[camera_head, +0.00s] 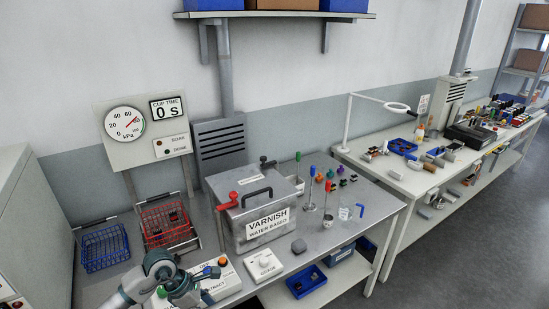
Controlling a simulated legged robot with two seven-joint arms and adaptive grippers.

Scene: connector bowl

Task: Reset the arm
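My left arm enters from the bottom left edge and bends over the front of the metal bench (330,228). Its gripper (196,291) is small and dark at the bottom of the head view, over or close to a white control panel (226,279) with an orange button. I cannot tell whether its fingers are open or shut, or whether it touches the panel. No held object can be made out. My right arm and gripper are not in view.
A grey varnish box (262,212) with a red tap stands right of the panel. A blue basket (105,247) and a red basket (167,223) are at the left. A white knob unit (263,264) sits in front of the box. Several stirrers and coloured connectors stand farther right.

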